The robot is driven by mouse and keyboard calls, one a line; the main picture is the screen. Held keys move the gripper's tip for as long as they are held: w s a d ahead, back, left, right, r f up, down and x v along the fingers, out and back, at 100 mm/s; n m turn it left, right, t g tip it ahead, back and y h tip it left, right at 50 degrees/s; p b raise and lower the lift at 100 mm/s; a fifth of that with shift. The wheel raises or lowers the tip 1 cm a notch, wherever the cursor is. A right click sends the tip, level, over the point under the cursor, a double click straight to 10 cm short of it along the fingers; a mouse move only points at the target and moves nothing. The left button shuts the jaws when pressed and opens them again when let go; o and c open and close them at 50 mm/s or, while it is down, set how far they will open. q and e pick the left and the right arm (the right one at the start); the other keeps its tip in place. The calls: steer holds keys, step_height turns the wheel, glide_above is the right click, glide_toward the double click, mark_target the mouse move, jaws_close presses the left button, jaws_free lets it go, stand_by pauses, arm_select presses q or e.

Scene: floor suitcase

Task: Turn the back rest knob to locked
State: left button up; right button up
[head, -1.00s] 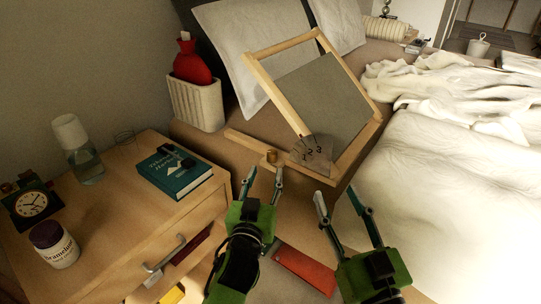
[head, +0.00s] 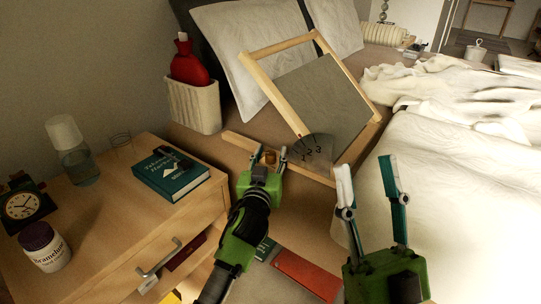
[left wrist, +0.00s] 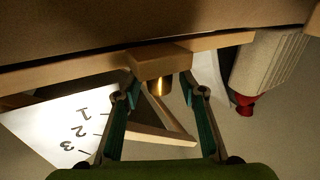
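The back rest (head: 262,86), a tilted light wooden frame with a grey panel, stands on the bed against the pillow. Its small brass knob (head: 270,156) sits on the lower wooden rail, left of a plate (head: 312,152) marked 1, 2, 3. My left gripper (head: 270,153) is at the knob, one finger on each side, open. In the left wrist view the brass knob (left wrist: 160,87) shows between the fingertips, below a wooden block (left wrist: 160,62), with gaps on both sides. My right gripper (head: 366,166) is open and empty, over the bed's edge.
The nightstand (head: 120,216) at left holds a teal book (head: 172,176), a carafe (head: 74,160), a clock (head: 22,204) and a jar (head: 46,246). Its drawer is partly open. A white basket (head: 194,105) with a red hot-water bottle (head: 190,65) stands behind. The white bedding (head: 450,190) fills the right.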

arm_select(q)
jaws_close()
